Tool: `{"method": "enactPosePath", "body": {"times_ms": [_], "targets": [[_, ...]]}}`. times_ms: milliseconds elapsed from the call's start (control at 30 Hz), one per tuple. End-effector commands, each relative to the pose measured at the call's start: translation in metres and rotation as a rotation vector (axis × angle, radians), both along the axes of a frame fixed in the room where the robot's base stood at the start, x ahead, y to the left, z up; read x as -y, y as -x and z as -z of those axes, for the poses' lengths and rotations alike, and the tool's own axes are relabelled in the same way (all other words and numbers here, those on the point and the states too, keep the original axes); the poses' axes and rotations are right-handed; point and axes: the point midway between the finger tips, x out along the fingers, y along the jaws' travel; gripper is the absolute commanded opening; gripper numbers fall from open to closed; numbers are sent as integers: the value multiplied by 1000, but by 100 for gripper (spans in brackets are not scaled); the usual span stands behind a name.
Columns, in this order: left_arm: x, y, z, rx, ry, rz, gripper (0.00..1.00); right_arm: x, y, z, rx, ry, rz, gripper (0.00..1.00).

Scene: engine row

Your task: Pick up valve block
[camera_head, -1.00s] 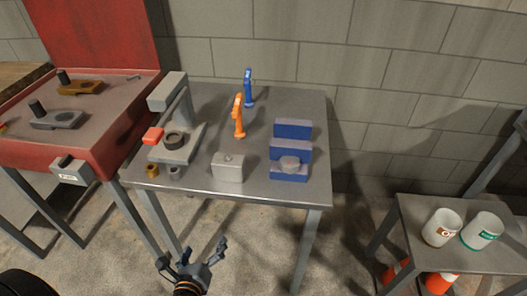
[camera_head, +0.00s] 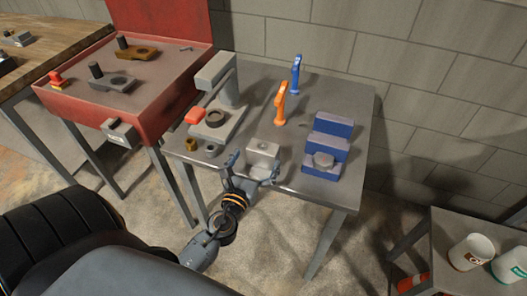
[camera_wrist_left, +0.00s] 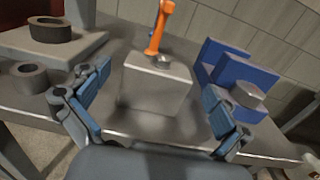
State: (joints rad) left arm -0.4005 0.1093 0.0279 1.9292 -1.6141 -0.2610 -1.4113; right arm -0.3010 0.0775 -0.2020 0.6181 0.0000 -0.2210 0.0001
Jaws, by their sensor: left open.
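The valve block, a light grey block (camera_head: 263,152) with a small round fitting on top, sits upright near the front edge of the grey metal table (camera_head: 345,100). In the left wrist view the block (camera_wrist_left: 157,88) is centred ahead, between the two fingers. My left gripper (camera_head: 252,170) is open and empty at the table's front edge, its fingers spread on either side and just short of the block. A visible gap separates each finger from the block in the left wrist view. My right gripper is not in view.
A blue stepped stand (camera_head: 328,150) with a grey round piece is right of the block. A grey press-like fixture (camera_head: 218,100) and small rings (camera_head: 211,150) are left. Orange (camera_head: 280,103) and blue (camera_head: 296,74) upright tools stand behind. A red bench (camera_head: 165,115) is further left.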

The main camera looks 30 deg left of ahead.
Motion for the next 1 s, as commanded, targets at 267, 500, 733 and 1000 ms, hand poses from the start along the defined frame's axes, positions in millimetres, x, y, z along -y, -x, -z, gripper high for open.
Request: {"method": "enactPosePath", "body": {"times_ms": [267, 500, 733, 1000], "targets": [[-9, -38, -7, 1, 0, 1, 100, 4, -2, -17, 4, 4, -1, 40], [-12, -49, -5, 0, 0, 0, 100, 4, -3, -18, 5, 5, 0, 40], [-11, -49, -5, 0, 0, 0, 80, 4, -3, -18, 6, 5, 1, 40], [-12, -49, -7, 4, -1, 0, 27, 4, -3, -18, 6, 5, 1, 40]]}}
